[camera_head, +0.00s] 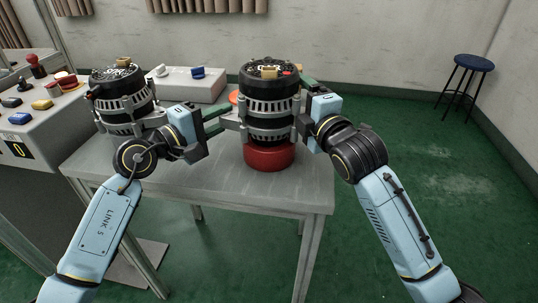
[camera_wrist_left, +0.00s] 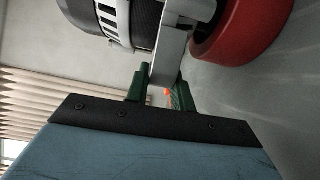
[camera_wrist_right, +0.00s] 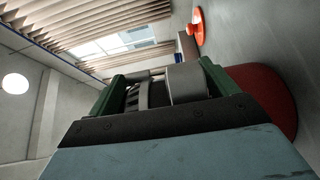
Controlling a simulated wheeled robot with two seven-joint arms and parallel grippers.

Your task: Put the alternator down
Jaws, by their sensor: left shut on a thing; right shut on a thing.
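The alternator (camera_head: 269,105), black and silver with a ribbed body, is upright at the middle of the table, directly above a round red stand (camera_head: 268,156). I cannot tell whether it rests on the stand or hangs just over it. My left gripper (camera_head: 217,119) is shut on a grey lug on its left side; the lug (camera_wrist_left: 172,45) shows between the green fingers in the left wrist view. My right gripper (camera_head: 304,96) is shut on its right side, its fingers partly hidden. The right wrist view shows a grey part of the alternator (camera_wrist_right: 186,84) between the fingers.
A second alternator (camera_head: 118,95) stands at the table's left, close behind my left arm. A grey box with a blue knob (camera_head: 189,82) is at the back. An orange object (camera_head: 234,97) is partly hidden behind the held alternator. The table's (camera_head: 225,190) front is clear.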

